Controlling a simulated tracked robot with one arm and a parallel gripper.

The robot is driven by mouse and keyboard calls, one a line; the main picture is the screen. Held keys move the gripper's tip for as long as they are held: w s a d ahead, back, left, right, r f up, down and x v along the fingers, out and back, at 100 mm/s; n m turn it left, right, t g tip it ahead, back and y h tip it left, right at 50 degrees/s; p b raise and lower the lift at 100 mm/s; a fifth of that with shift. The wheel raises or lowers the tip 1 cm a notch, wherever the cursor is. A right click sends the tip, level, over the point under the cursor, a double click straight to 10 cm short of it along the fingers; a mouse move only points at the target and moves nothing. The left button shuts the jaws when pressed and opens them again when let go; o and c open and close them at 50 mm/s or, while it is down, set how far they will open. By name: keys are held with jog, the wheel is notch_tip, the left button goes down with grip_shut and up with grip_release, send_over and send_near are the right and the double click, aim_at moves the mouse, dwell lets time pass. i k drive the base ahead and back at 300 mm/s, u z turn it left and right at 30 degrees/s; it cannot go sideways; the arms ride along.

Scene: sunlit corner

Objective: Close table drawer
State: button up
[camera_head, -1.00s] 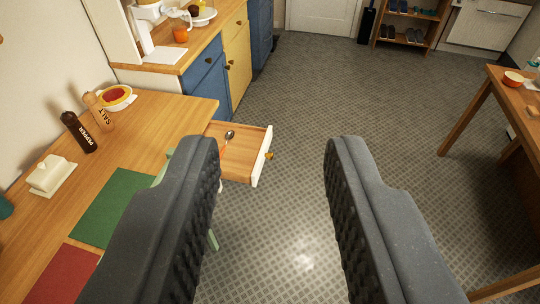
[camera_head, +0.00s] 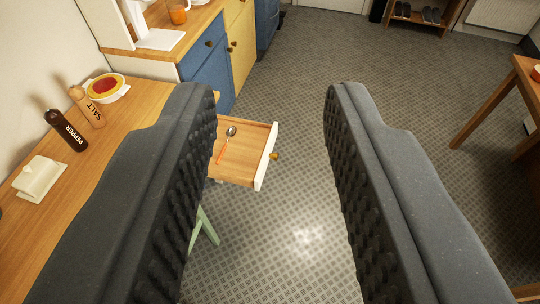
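The table drawer (camera_head: 238,168) is pulled out from the right side of the wooden table (camera_head: 138,112). It has a white front with a small brass-coloured knob (camera_head: 275,156). A spoon (camera_head: 231,131) and an orange-handled utensil (camera_head: 222,151) lie inside it. My gripper (camera_head: 270,95) is open and empty, its two dark padded fingers wide apart. The left finger covers part of the table and the drawer's left end. The drawer front and knob show between the fingers, and no contact with them is visible.
A pepper mill (camera_head: 66,131), a salt mill (camera_head: 87,108), a bowl (camera_head: 107,88) and a white butter dish (camera_head: 40,179) stand on the table. Blue and yellow cabinets (camera_head: 207,67) are behind. Another wooden table (camera_head: 498,105) is at right. The patterned floor between is clear.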

aim_at(245, 160)
jog(key=k, duration=1.2)
jog(key=z, duration=0.35)
jog(key=i, duration=1.7)
jog(key=u, duration=0.65)
jog(key=i, duration=0.4)
jog(key=u, duration=0.35)
